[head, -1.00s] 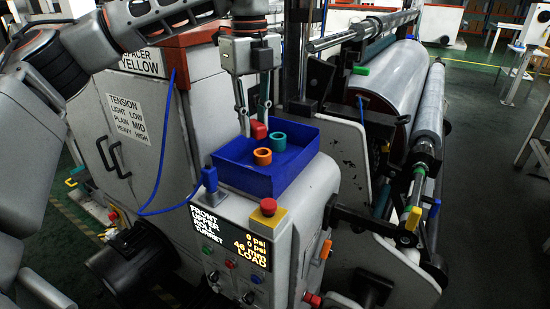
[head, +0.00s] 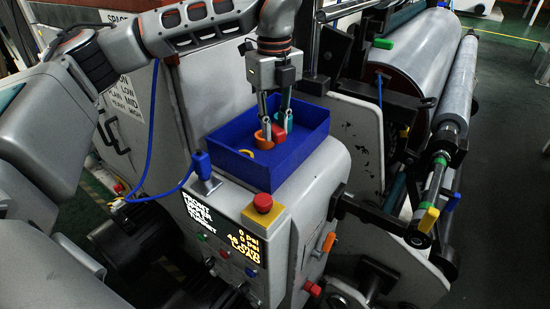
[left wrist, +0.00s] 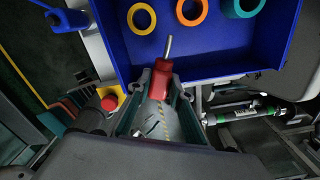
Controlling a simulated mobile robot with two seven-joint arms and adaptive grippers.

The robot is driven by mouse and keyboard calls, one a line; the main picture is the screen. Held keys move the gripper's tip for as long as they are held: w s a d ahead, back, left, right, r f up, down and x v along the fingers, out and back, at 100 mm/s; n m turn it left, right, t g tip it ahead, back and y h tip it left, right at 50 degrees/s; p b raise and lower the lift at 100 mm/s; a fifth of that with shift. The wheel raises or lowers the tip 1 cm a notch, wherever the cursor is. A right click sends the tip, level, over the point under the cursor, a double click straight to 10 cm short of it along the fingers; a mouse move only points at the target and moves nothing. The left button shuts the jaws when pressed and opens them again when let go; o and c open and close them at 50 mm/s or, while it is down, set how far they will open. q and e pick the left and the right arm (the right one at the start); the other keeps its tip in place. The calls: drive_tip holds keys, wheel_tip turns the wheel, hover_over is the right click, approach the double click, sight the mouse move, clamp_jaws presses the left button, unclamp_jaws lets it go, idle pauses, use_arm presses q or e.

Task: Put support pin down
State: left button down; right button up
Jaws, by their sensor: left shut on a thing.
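My left gripper (head: 275,108) reaches down over the blue tray (head: 290,166) on the machine's cabinet. Its two fingers are shut on the support pin, which has a red grip (left wrist: 158,80) and a thin metal rod (left wrist: 168,46) in the left wrist view. The rod points toward the tray floor and the rings. In the head view the pin's red grip (head: 278,132) is partly hidden by the fingers and shows low inside the tray. I cannot tell whether the pin touches the tray floor. My right gripper is not in view.
The tray holds a yellow ring (left wrist: 141,18), an orange ring (left wrist: 191,10) and a teal ring (left wrist: 243,5). A red button (head: 263,203) and a display (head: 222,228) are in front. Large rollers (head: 425,80) stand to the right. A blue cable (head: 152,130) hangs at the left.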

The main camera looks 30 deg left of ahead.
use_arm(q)
wheel_tip(320, 180, down, 6)
drive_tip(key=shift+f, duration=0.2)
wheel_tip(320, 180, down, 4)
drive_tip(key=shift+r+p, duration=0.2)
drive_tip(key=shift+p, duration=0.3)
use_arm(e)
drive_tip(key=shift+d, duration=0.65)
use_arm(q)
drive_tip(key=shift+f, duration=0.15)
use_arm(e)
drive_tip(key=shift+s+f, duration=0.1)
use_arm(q)
drive_tip(key=c, duration=1.8)
unclamp_jaws()
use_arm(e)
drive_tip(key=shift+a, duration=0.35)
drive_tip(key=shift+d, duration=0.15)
